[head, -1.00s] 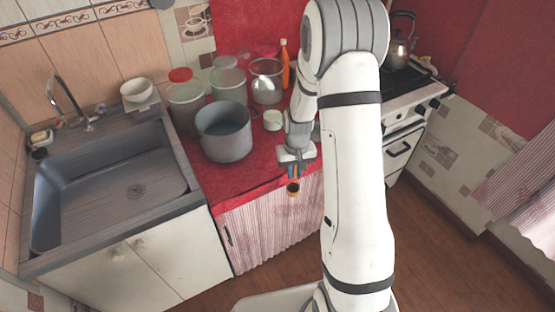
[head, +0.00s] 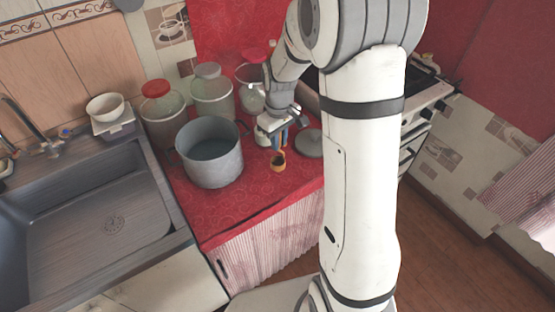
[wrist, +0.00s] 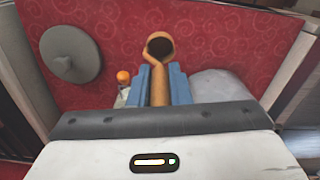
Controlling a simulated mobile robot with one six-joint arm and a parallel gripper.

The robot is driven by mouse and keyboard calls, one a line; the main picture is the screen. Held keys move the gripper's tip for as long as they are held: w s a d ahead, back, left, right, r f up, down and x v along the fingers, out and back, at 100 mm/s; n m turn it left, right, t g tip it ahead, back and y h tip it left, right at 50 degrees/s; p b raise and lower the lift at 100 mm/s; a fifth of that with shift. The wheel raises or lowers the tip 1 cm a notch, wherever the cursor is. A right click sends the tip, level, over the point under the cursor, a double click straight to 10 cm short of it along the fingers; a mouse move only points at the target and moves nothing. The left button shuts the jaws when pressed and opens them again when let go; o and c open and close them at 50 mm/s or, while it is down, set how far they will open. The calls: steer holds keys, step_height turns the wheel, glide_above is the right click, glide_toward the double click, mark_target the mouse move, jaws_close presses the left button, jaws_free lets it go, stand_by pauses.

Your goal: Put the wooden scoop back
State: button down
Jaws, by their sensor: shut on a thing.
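The wooden scoop (head: 278,163) hangs below my gripper (head: 279,143) over the red counter, right of the big grey pot (head: 210,160) in the head view. In the wrist view my gripper (wrist: 158,85) has its blue fingers shut on the scoop's handle. The scoop's round, dark-hollowed bowl (wrist: 160,48) points away from the camera, over the red cloth. I cannot tell whether the scoop touches the counter.
A round grey lid (head: 309,143) lies right of the scoop; it also shows in the wrist view (wrist: 72,54). Red-lidded jars (head: 163,115) stand behind the pot. The sink (head: 100,215) is at left, the stove (head: 428,90) at right. Free cloth lies in front.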

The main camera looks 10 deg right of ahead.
steer(key=f, duration=0.6)
steer(key=shift+d+f+p, duration=0.25)
steer(key=shift+d+p, duration=0.05)
steer(key=shift+f, duration=0.1)
steer(key=c, duration=1.3)
jaws_free()
steer(key=shift+c, duration=0.2)
step_height(320, 180, up, 12)
steer(key=shift+f+b, duration=0.1)
steer(key=shift+b, duration=0.3)
steer(key=s+r+m+t, duration=0.1)
steer(key=s+r, duration=0.3)
steer(key=s, duration=0.6)
steer(key=s+a+r+m+t, duration=0.1)
steer(key=s+r+m, duration=0.3)
steer(key=s, duration=0.7)
steer(key=shift+r+m+t, duration=0.3)
steer(key=shift+t, duration=0.2)
